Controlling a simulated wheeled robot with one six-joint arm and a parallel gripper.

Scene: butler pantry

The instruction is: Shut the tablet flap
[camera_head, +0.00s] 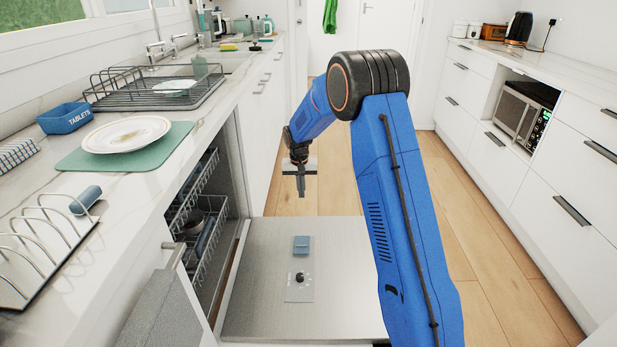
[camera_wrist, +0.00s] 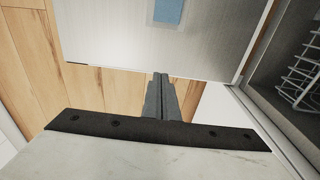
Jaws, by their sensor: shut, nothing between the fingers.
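The tablet flap (camera_head: 301,245) is a small blue-grey piece on the inner face of the lowered dishwasher door (camera_head: 255,305). I cannot tell for sure from here how far it stands open. In the wrist view, a blue part of it (camera_wrist: 168,11) shows at the top edge, cut off by the frame. My gripper (camera_head: 301,192) is shut and empty, beyond the far edge of the door and apart from the flap. In the wrist view, its closed fingers (camera_wrist: 160,77) point toward the door's edge, with the flap farther up.
A panel with a black knob (camera_head: 299,278) lies just nearer than the flap. The dishwasher racks (camera_head: 196,215) are on the left, under the counter. A plate (camera_head: 127,134) on a green mat and a blue tablets box (camera_head: 66,118) stand on the counter. Open floor (camera_head: 490,240) lies right.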

